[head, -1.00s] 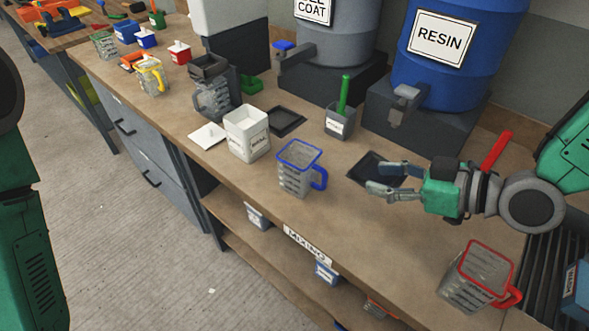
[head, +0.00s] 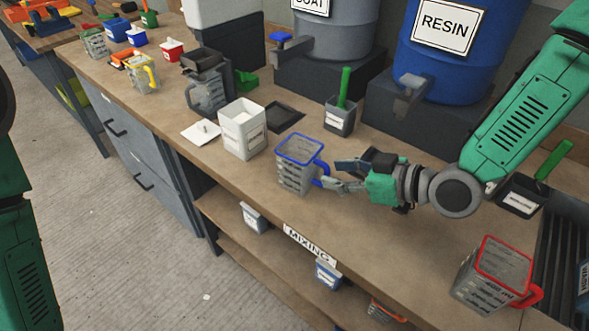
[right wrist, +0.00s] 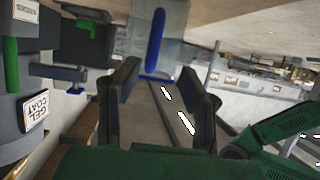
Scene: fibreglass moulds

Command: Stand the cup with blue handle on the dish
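The clear measuring cup with blue rim and blue handle (head: 292,178) stands upright on the bench. Its handle points right, toward my right gripper (head: 335,175). In the right wrist view the blue handle (right wrist: 155,40) shows just beyond and between the spread fingers of this gripper (right wrist: 160,78). The gripper is open; I cannot tell whether it touches the handle. One flat black dish (head: 285,117) lies empty before the grey barrel. Another dish before the blue resin barrel is now mostly or wholly hidden by my right gripper. My left gripper is out of view.
A white container (head: 243,130) stands left of the cup, and a grey pot with green handle (head: 340,115) behind it. A red-handled cup (head: 490,275) stands at front right. The resin tap (head: 408,95) overhangs the bench. Bare bench lies at front (head: 370,235).

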